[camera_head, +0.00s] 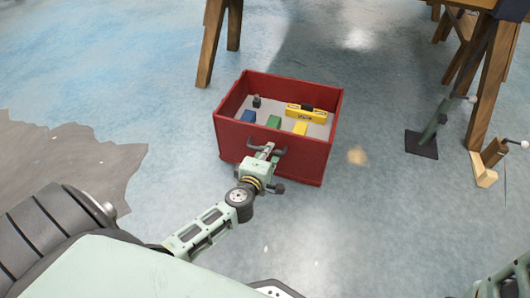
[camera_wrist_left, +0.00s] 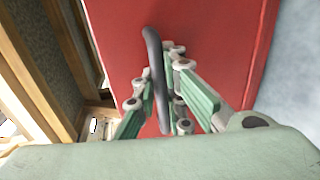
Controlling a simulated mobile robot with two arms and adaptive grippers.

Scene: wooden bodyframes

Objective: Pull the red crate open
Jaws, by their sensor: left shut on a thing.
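The red crate (camera_head: 318,150) sits on the blue-grey floor in the middle of the head view, its open top showing a light inside floor. A dark curved handle (camera_head: 281,146) is on its near face. My left gripper (camera_head: 268,150) reaches the handle from the near side and is shut on it. In the left wrist view, the handle (camera_wrist_left: 151,60) runs between the fingers of the gripper (camera_wrist_left: 162,95), in front of the crate's red face (camera_wrist_left: 220,35). My right gripper is not in view.
The crate holds a yellow level (camera_head: 306,113) and several small coloured blocks, among them a blue one (camera_head: 249,116) and a green one (camera_head: 273,121). Wooden trestle legs (camera_head: 212,45) stand behind. A dark-based stand (camera_head: 421,144) is at the right. Floor left of the crate is clear.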

